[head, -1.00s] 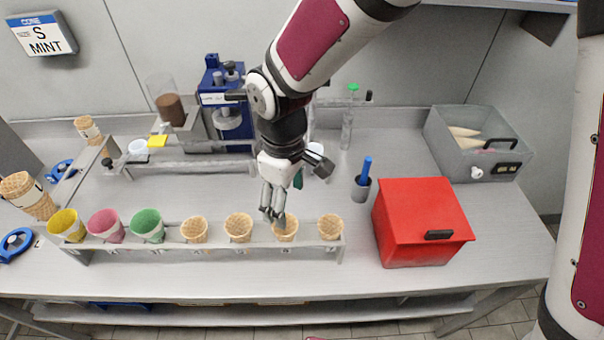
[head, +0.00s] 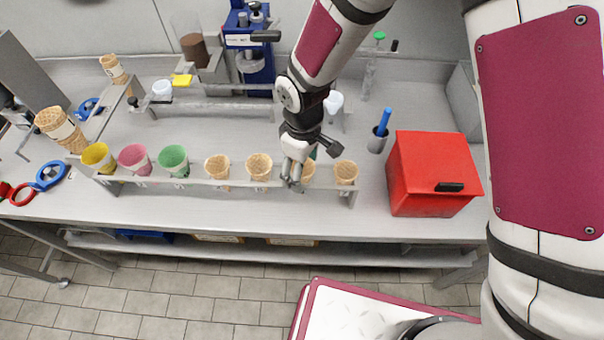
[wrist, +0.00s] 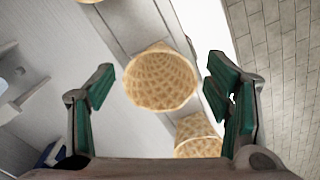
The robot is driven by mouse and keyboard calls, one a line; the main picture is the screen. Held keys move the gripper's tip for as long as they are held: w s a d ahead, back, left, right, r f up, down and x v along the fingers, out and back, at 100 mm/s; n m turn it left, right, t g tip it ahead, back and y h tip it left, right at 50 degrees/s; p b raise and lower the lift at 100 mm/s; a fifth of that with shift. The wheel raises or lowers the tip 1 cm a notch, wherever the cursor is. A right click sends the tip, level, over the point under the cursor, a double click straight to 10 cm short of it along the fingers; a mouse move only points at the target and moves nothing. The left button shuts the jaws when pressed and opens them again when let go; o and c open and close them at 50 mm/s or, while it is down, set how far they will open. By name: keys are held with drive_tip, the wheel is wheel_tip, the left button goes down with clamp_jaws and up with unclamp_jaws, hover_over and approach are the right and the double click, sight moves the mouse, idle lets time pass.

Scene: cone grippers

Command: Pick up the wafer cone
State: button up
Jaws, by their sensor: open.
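Several tan wafer cones stand in a metal rack (head: 135,181) in the head view. One wafer cone (head: 308,174) is partly hidden behind my gripper (head: 291,182). Other wafer cones stand beside it, at the rack's right end (head: 346,172) and to the left (head: 259,166) (head: 217,167). In the wrist view, my gripper (wrist: 160,82) is open, with its green-padded fingers apart on either side of a wafer cone (wrist: 160,80). A gap shows between each finger and the cone. A second cone (wrist: 197,138) shows lower right, and another (wrist: 193,14) at the top edge.
Yellow (head: 98,157), pink (head: 134,158) and green (head: 173,160) cups stand in the rack's left part. A red box (head: 432,170) is right of the rack, with a blue-handled tool in a grey cup (head: 378,140) nearby. The counter's front strip is clear.

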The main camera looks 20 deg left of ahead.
drive_tip(key=shift+c, duration=0.2)
drive_tip(key=c, duration=0.8)
